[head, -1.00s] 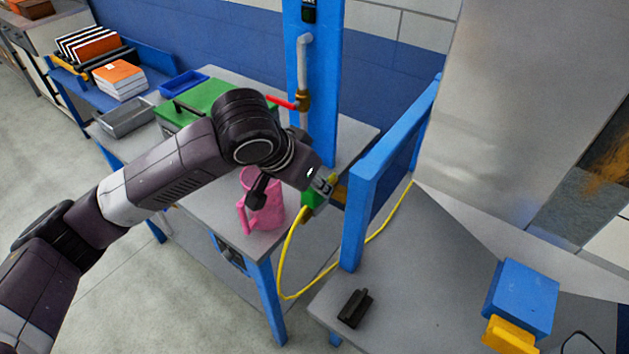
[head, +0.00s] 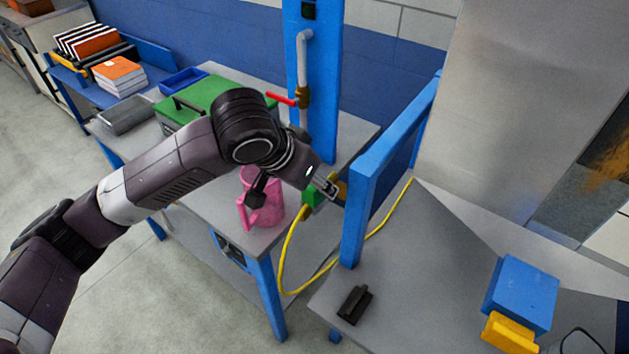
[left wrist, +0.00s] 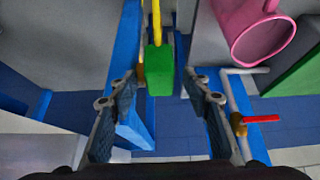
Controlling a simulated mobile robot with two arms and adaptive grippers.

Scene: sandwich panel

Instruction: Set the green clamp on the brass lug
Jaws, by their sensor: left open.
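The green clamp (head: 312,196), with a yellow cable running from it, is beside the blue frame. In the left wrist view the clamp (left wrist: 160,72) lies between my spread fingers, with gaps on both sides. The brass lug (head: 342,189) shows behind my fingertips; in the left wrist view it (left wrist: 140,74) is against or very close to the clamp's left side. I cannot tell how far the clamp sits on it. My left gripper (head: 329,184) is open at the clamp; its fingers also show in the left wrist view (left wrist: 160,88). My right gripper is not visible.
A pink jug (head: 262,200) stands on the grey table close under my left wrist. A blue post (head: 318,75) carries a pipe and a red-handled valve (head: 282,98). The blue frame (head: 367,195) rises right of my gripper. A black block (head: 355,305) lies on the right bench.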

